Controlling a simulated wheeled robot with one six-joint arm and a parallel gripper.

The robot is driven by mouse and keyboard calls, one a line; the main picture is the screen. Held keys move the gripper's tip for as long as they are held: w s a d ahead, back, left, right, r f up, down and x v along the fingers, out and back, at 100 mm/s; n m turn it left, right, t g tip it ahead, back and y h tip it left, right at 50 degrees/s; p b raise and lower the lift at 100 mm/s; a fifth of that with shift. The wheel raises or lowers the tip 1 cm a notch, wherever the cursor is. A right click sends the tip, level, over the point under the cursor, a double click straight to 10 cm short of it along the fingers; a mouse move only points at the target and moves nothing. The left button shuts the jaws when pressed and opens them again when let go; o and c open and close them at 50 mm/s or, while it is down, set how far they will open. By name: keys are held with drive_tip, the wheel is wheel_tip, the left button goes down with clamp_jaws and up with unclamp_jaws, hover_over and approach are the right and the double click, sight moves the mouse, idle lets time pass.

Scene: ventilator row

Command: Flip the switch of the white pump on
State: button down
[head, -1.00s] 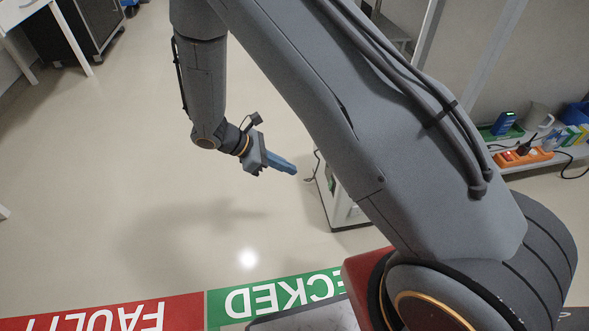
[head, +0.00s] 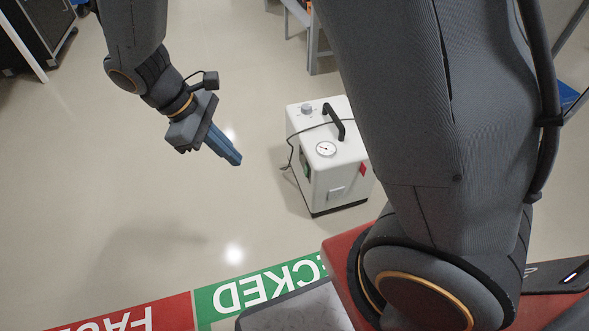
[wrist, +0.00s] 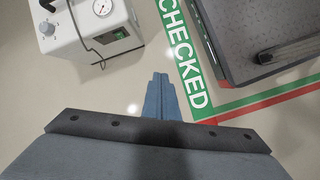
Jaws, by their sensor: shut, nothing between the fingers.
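The white pump (head: 335,185) stands upright on the floor, right of my gripper in the head view. It has a black handle, a round gauge, a grey knob, a red tag and a dark cable. In the wrist view the white pump (wrist: 85,40) is at the upper left. A dark panel with a small green switch (wrist: 120,35) shows on its side; whether it is on or off is too small to tell. My gripper (head: 238,160) is shut and empty, with blue fingers, in the air beside the pump and apart from it. Its fingertips (wrist: 160,78) point below the panel in the wrist view.
A green CHECKED floor strip (head: 265,287) and a red strip (head: 125,318) run along the bottom of the head view. A dark cabinet (head: 35,35) stands at the upper left and grey legs (head: 313,45) at the top. The floor left of the pump is clear.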

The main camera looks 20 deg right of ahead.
drive_tip(key=s+a+r+m+y, duration=0.3)
drive_tip(key=s+r, duration=0.3)
drive_tip(key=s, duration=0.2)
drive_tip(key=s+a+r+m+t+y, duration=0.1)
drive_tip(key=s+a+r+m+y, duration=0.1)
drive_tip(key=s+r, duration=0.3)
drive_tip(key=s+a+y, duration=0.1)
drive_tip(key=s, duration=0.2)
drive_tip(key=shift+r+m, duration=0.35)
drive_tip(key=shift+m, duration=0.05)
drive_tip(key=shift+s, duration=0.15)
